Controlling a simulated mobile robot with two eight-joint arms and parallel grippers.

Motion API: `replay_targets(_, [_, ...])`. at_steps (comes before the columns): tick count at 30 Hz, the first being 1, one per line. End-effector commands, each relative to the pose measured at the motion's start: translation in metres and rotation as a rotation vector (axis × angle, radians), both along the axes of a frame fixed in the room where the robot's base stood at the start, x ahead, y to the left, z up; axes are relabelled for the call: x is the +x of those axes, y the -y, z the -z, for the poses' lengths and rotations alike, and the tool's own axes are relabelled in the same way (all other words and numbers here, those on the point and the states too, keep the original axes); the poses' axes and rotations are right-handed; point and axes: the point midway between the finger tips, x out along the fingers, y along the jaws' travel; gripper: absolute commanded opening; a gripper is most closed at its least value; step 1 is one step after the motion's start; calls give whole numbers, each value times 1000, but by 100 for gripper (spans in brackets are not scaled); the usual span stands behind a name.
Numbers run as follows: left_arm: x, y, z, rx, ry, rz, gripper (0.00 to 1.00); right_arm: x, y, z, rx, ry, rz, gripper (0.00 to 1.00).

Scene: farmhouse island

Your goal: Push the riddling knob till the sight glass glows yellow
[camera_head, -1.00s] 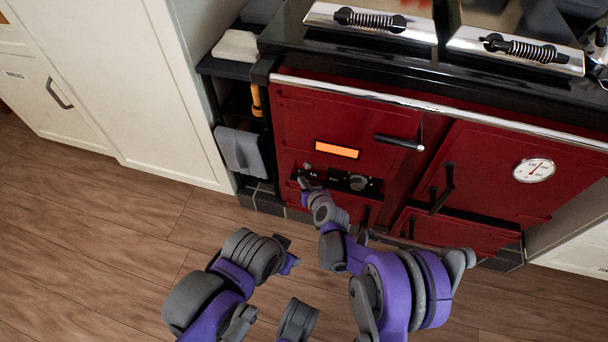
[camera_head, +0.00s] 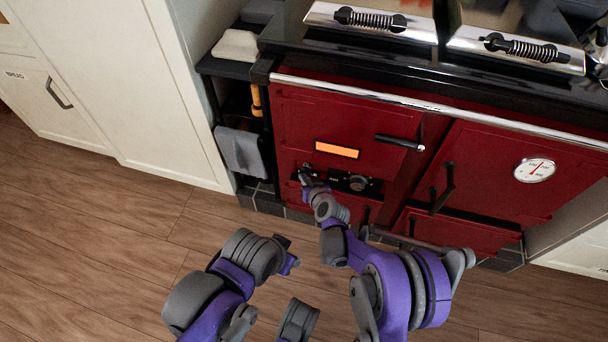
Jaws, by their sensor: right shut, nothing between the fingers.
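The sight glass (camera_head: 337,150) is a slim bar on the red range door, glowing orange. Below it is a black control panel with a round grey knob (camera_head: 358,183) at its right. A small knob (camera_head: 307,167) shows at the panel's left end, partly hidden by my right gripper; I cannot tell for sure that it is the riddling knob. My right gripper (camera_head: 304,176) is shut and empty, its tips at that small knob; contact is too small to tell. My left gripper (camera_head: 290,261) hangs over the floor, away from the range; its fingers are unclear.
The red range (camera_head: 510,180) has a chrome rail, a black door handle (camera_head: 400,142) and a dial (camera_head: 534,170). A grey towel (camera_head: 241,152) hangs in the side rack at its left. A white cabinet (camera_head: 150,80) stands further left. The wooden floor (camera_head: 110,240) is clear.

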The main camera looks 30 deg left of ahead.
Motion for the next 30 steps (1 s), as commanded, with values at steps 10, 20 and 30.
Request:
replay_targets(10, [0, 0, 1, 0, 0, 0, 50, 4, -1, 0, 0, 1, 1, 0])
replay_targets(20, [0, 0, 0, 0, 0, 0, 50, 4, -1, 0, 1, 2, 1, 0])
replay_targets(30, [0, 0, -1, 0, 0, 0, 50, -14, 4, 0, 0, 2, 1, 0])
